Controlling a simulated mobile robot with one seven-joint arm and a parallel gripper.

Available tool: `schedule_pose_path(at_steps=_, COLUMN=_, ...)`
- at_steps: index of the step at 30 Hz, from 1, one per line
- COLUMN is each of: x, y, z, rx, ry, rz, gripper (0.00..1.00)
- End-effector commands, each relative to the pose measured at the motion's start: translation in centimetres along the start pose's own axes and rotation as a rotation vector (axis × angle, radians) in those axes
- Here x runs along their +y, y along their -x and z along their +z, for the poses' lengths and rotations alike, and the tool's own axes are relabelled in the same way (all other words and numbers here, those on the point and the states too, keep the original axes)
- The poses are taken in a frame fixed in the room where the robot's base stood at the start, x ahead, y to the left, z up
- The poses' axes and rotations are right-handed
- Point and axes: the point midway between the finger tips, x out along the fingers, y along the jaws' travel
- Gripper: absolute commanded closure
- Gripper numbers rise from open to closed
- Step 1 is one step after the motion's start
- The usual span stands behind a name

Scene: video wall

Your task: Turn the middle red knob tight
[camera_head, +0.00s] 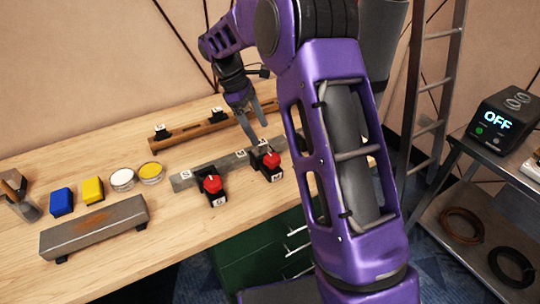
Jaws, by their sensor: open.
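Two red knobs on black bases show along a grey metal bar (190,180) on the wooden table. One red knob (212,184) is on the left. The other red knob (271,160) is to its right, close to my purple arm. My arm covers the table further right, so I cannot tell whether another knob is there or which one is the middle. My gripper (258,136) is open and empty, pointing down just above and behind the right visible knob. Its fingers look apart from the knob.
A brown rail (190,131) with black clamps lies behind. At left are a blue block (62,201), a yellow block (93,189), two round tins (122,179) and a grey bar (95,228). A ladder (432,90) and a box reading OFF (500,122) are at right.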

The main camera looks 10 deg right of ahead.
Motion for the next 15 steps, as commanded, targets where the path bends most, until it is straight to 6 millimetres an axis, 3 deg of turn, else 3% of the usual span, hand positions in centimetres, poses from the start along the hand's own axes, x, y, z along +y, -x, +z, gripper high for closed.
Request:
schedule_pose_path(at_steps=6, x=-0.1, y=-5.0, z=0.0, rx=-0.003, ry=0.001, rz=-0.003, gripper=0.11)
schedule_pose_path(at_steps=15, x=0.0, y=-8.9, z=0.0, rx=-0.001, ry=-0.001, rz=-0.001, gripper=0.11)
